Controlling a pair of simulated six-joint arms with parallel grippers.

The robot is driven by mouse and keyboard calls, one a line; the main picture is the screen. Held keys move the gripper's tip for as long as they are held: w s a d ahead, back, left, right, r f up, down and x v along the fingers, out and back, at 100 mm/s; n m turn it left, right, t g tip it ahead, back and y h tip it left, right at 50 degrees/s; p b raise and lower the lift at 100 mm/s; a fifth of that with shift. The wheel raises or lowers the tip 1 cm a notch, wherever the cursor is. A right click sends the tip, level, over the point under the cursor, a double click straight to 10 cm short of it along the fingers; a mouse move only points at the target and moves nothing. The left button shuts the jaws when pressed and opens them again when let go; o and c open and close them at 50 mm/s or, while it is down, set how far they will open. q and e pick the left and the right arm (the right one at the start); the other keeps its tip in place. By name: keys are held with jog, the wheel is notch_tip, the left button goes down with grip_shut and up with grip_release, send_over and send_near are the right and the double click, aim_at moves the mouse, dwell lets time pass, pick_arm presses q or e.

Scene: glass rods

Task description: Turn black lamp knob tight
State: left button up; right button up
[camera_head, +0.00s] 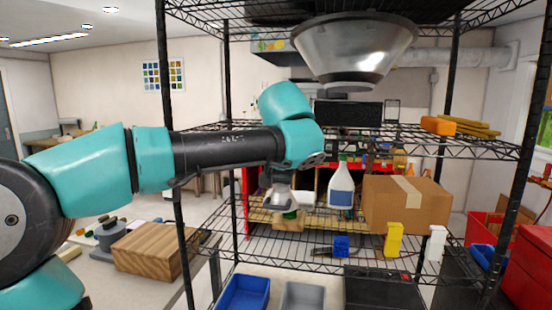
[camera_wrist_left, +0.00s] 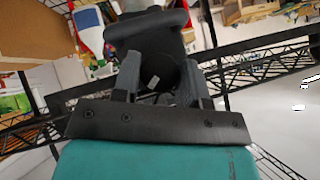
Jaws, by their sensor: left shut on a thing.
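A silver cone-shaped lamp shade (camera_head: 355,50) hangs under the top wire shelf in the head view. My left arm reaches in from the left, and its teal wrist is below and left of the shade. How far the knob is turned cannot be told. My right gripper is in neither view.
A spray bottle (camera_head: 341,188) and a cardboard box (camera_head: 407,204) stand on the lower shelf, below the wrist and to its right. Black rack posts and the middle wire shelf (camera_head: 470,143) are close around the arm. A wooden block (camera_head: 150,250) sits at lower left.

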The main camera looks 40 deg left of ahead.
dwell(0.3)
pick_arm(q)
jog(key=o, duration=0.9)
jog(key=shift+d, duration=0.1)
jog(key=v, duration=1.7)
jog(key=shift+r, duration=0.2)
